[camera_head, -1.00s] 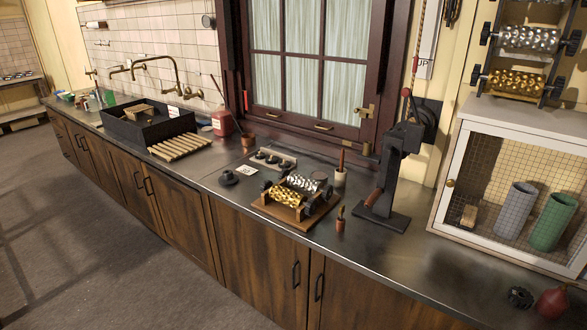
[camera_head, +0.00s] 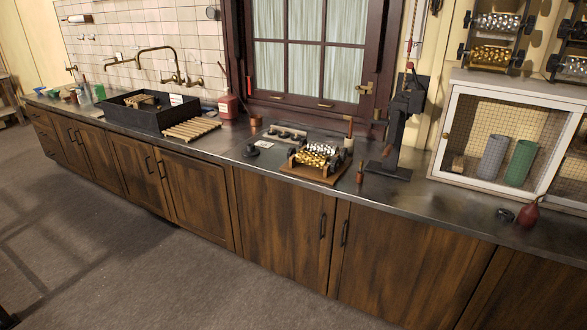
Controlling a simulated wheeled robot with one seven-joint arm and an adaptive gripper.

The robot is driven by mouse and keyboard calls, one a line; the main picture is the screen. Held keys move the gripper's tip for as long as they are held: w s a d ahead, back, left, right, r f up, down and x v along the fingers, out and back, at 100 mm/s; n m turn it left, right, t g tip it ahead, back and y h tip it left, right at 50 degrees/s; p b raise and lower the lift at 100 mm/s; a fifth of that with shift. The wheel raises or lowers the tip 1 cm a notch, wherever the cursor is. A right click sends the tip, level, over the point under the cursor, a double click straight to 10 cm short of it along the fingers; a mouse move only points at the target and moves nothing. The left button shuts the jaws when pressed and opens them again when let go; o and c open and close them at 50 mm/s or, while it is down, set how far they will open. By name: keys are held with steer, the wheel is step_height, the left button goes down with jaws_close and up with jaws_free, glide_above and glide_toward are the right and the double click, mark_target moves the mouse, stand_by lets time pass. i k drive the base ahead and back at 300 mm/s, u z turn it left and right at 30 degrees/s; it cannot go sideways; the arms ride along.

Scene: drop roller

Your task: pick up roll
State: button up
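A gold, bumpy roller (camera_head: 316,153) lies in a small stand with a wooden base (camera_head: 312,175) on the metal counter. A silver roller (camera_head: 327,147) shows just behind it, partly hidden. More rolls rest on the wall rack at the upper right: a silver one (camera_head: 499,22) above a gold one (camera_head: 491,55). Which of these the task calls the roll I cannot tell. My gripper is not in view.
A black lever press (camera_head: 403,125) stands right of the roller stand. A white mesh cabinet (camera_head: 495,145), a red bulb (camera_head: 528,213), a black sink (camera_head: 148,112) and a slatted wooden rack (camera_head: 192,129) share the counter (camera_head: 215,150). The floor (camera_head: 130,260) in front is clear.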

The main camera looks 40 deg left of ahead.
mark_target(317, 160)
steer(key=u, duration=0.6)
steer(key=i, duration=0.35)
steer(key=u, duration=0.95)
steer(key=i, duration=0.75)
steer(key=u, duration=0.3)
